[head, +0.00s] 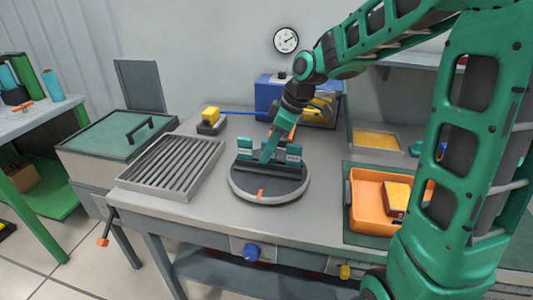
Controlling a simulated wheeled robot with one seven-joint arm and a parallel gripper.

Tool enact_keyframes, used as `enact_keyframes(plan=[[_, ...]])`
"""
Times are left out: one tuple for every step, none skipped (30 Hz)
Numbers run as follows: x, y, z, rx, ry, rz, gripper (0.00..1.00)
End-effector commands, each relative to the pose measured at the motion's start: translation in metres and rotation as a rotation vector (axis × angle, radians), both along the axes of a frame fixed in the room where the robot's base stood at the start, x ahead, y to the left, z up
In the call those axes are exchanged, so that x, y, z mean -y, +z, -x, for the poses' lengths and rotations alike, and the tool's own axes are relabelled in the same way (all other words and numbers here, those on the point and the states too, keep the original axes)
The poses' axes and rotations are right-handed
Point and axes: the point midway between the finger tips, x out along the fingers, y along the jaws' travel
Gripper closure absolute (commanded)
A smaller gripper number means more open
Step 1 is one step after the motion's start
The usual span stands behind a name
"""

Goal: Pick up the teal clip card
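A round dark turntable (270,192) with a light rim and an orange mark stands on the grey workbench. Two small teal pieces with pale labels stand upright on it, one at the left (245,146) and one at the right (293,152). I cannot tell for certain which is the teal clip card. My gripper (268,156) points down between these pieces, low over the turntable's holder. It hides part of the holder. I cannot tell whether its fingers are open or shut, or whether they touch anything.
A slotted grey rack (172,168) and a green-lidded box (115,137) are to the left. A blue box (268,92) stands behind.

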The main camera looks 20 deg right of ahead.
Motion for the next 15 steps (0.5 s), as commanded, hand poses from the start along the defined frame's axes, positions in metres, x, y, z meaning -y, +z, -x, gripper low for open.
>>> enact_keyframes(plan=[[0.0000, 0.0001, 0.0000, 0.000, 0.000, 0.000, 0.67], [0.0000, 0.0001, 0.0000, 0.000, 0.000, 0.000, 0.67], [0.0000, 0.0002, 0.0000, 0.000, 0.000, 0.000, 0.67], [0.0000, 0.0002, 0.0000, 0.000, 0.000, 0.000, 0.74], [-0.0001, 0.0003, -0.0001, 0.000, 0.000, 0.000, 0.82], [-0.0001, 0.0004, 0.0000, 0.000, 0.000, 0.000, 0.91], [-0.0001, 0.0004, 0.0000, 0.000, 0.000, 0.000, 0.98], [0.0000, 0.0004, -0.0001, 0.000, 0.000, 0.000, 1.00], [-0.0001, 0.0004, 0.0000, 0.000, 0.000, 0.000, 1.00], [-0.0001, 0.0004, 0.0000, 0.000, 0.000, 0.000, 1.00], [-0.0001, 0.0004, -0.0002, 0.000, 0.000, 0.000, 1.00], [0.0000, 0.0005, -0.0002, 0.000, 0.001, 0.000, 1.00], [0.0000, 0.0005, -0.0002, 0.000, 0.000, 0.000, 1.00], [-0.0001, 0.0004, -0.0001, 0.000, 0.001, 0.000, 1.00], [-0.0002, 0.0004, -0.0001, 0.000, 0.001, 0.000, 1.00]])
